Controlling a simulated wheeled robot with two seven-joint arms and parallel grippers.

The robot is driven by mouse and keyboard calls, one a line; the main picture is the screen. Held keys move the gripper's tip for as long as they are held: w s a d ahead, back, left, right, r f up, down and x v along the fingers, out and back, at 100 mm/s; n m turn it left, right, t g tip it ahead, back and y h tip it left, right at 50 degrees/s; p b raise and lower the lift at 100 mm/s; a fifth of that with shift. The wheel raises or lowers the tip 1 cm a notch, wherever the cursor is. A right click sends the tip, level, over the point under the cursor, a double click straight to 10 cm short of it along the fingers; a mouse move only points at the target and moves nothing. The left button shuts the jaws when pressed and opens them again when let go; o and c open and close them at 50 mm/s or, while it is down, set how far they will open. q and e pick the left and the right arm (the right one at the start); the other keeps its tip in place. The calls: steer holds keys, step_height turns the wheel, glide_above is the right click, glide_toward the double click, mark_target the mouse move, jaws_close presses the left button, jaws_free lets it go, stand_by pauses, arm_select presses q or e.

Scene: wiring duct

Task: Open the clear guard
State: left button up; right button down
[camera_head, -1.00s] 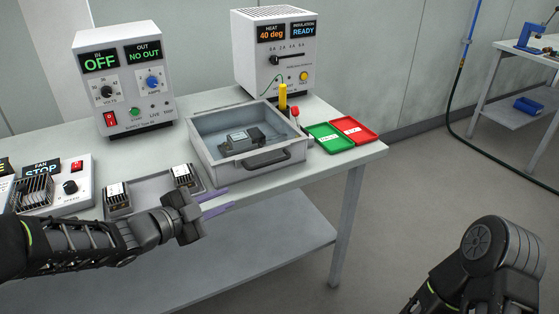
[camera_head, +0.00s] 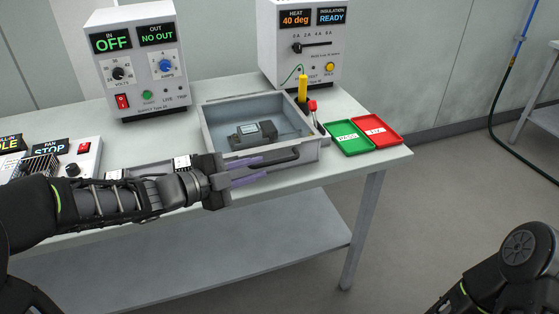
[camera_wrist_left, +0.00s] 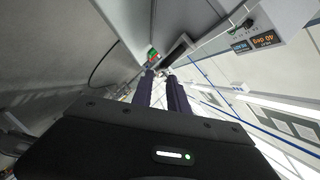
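The clear guard (camera_head: 235,108) looks like a bluish see-through cover over the grey box (camera_head: 215,162) on the bench; it seems to lie shut. A dark bar handle (camera_head: 283,159) is on the box's front side. A small grey and black device (camera_head: 252,134) shows inside the box. My left gripper (camera_head: 262,174) is in front of the box, its two purple fingers pointing right near the handle's left end. The fingers (camera_wrist_left: 160,78) stand apart with nothing clearly between them. Whether they touch the handle I cannot tell. My right gripper is out of view; only part of that arm shows.
The supply unit (camera_head: 140,80) and the heat/insulation unit (camera_head: 300,60) stand behind. A yellow-handled tool (camera_head: 302,88) and a red-topped one (camera_head: 312,106) are at the box's right. Green (camera_head: 350,138) and red (camera_head: 377,130) trays lie near the bench's right edge.

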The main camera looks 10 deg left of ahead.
mark_target(273, 164)
arm_select(q)
steer(key=x, duration=0.7)
steer(key=shift+w+d+b, duration=0.15)
steer(key=shift+b, duration=0.15)
steer(key=shift+c, duration=0.4)
jaws_close()
steer(key=shift+f, duration=0.1)
stand_by(0.6)
